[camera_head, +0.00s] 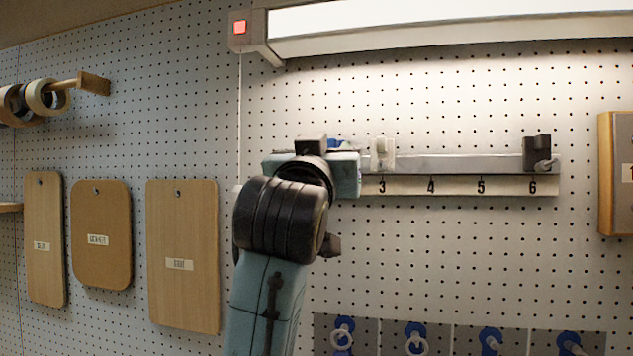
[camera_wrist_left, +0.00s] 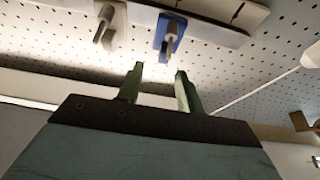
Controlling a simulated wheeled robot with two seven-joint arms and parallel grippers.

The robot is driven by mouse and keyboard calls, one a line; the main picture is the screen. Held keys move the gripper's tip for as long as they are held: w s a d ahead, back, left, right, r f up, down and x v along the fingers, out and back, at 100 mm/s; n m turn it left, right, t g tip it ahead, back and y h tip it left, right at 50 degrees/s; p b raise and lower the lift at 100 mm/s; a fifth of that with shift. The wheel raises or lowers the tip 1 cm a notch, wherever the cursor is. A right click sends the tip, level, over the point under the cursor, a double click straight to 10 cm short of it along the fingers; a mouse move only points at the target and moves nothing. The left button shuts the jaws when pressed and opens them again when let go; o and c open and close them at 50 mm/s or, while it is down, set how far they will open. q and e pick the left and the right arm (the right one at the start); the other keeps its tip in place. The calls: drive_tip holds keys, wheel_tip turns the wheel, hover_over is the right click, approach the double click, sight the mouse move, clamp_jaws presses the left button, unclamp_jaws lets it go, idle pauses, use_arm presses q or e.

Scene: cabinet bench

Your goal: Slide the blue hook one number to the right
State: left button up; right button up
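The blue hook (camera_wrist_left: 170,38) hangs on the rail in the left wrist view, just beyond my left gripper (camera_wrist_left: 159,77). The gripper's two fingers are apart, with nothing between them, and do not touch the hook. In the head view only a bit of the blue hook (camera_head: 334,143) shows above my left gripper (camera_head: 345,172), whose fingertips are hidden. The rail (camera_head: 455,164) carries a number strip (camera_head: 455,186) with 3 to 6 readable. My arm covers its left part, so the blue hook's number cannot be read. My right gripper is not in view.
A white hook (camera_head: 382,153) sits above number 3, to the right of the blue hook. A black hook (camera_head: 537,153) sits by number 6. The rail between them is clear. A lamp (camera_head: 450,25) is above; wooden boards (camera_head: 185,225) hang left and blue hooks (camera_head: 415,335) below.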

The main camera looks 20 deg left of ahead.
use_arm(q)
drive_tip(key=b+v, duration=0.2)
drive_tip(key=v, duration=0.7)
